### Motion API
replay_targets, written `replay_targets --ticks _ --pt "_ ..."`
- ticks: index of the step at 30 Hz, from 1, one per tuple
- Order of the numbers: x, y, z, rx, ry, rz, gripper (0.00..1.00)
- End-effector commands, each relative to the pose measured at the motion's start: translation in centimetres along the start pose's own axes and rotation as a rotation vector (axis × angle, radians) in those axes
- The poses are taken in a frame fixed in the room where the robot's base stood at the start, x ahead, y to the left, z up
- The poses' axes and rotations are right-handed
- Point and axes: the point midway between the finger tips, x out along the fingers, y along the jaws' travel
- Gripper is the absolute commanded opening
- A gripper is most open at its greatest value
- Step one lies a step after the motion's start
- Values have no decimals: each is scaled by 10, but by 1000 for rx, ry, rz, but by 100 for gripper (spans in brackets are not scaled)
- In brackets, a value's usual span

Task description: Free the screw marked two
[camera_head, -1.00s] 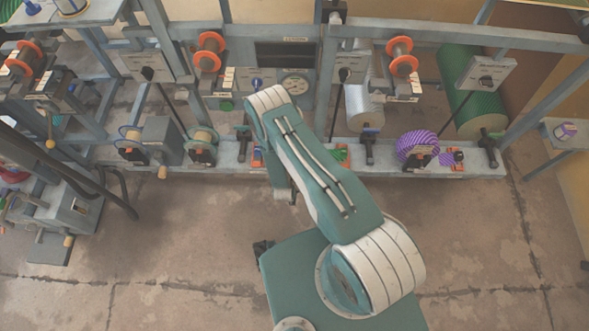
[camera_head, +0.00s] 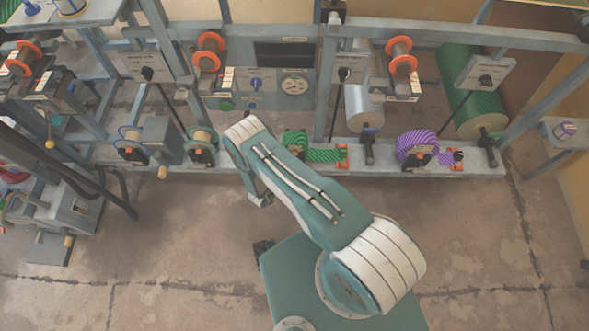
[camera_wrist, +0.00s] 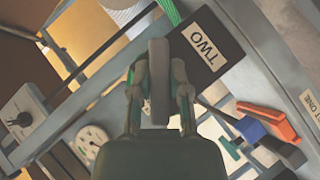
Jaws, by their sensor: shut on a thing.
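In the wrist view a grey flat bar (camera_wrist: 159,75) stands between the two fingers of my gripper (camera_wrist: 159,85). My gripper is shut on it. The bar looks like the handle of the screw marked two; its lower end is hidden by my gripper. Right beside it is a dark block (camera_wrist: 226,56) with a white label (camera_wrist: 204,47) reading TWO. In the head view my own arm hides my gripper and the screw.
In the wrist view an orange clamp (camera_wrist: 268,121) and a blue part (camera_wrist: 250,129) lie right of my gripper. A gauge (camera_wrist: 91,138) and a switch box (camera_wrist: 22,118) are at left. In the head view the frame's lower beam (camera_head: 380,168) runs across; the floor in front is clear.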

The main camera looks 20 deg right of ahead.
Motion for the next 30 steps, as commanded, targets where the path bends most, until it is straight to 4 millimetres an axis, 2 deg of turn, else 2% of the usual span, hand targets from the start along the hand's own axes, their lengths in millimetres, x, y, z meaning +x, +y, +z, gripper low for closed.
replay_targets --ticks 16,17,18,19,30 --pt "-1 -3 1 -23 2 8 0" --pt "-1 -3 1 -23 2 8 32" --pt "-1 -3 1 -23 2 9 50" --pt "-1 -3 0 -22 2 9 57" --pt "-2 -1 0 -18 2 14 57"
